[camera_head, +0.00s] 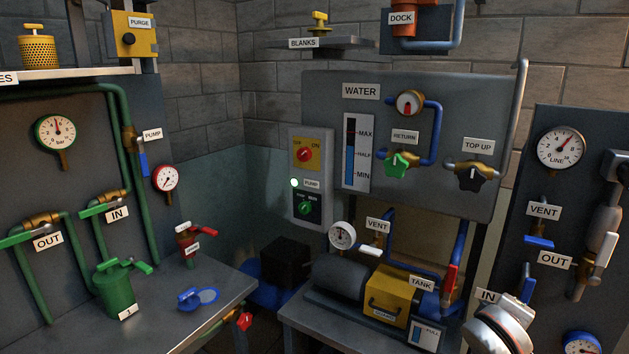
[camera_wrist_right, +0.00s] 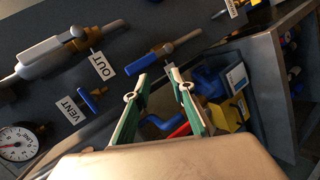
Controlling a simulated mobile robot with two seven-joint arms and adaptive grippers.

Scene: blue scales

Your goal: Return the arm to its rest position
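My right gripper (camera_wrist_right: 156,88) shows in the right wrist view with two green-padded fingers spread apart and nothing held between them. Behind and below the fingers, a red handle and blue pipework are partly hidden. In the head view, a silver rounded part of my right arm (camera_head: 497,330) shows at the lower right, in front of the IN label. The right fingers are hard to make out there. My left arm and left gripper are in neither view.
Near the right arm are the right panel (camera_head: 548,190) with its VENT and OUT valves, and the yellow guard box (camera_head: 390,296) on the central bench. A green canister (camera_head: 117,290) stands on the left bench (camera_head: 165,325). The yellow box also shows in the right wrist view (camera_wrist_right: 228,117).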

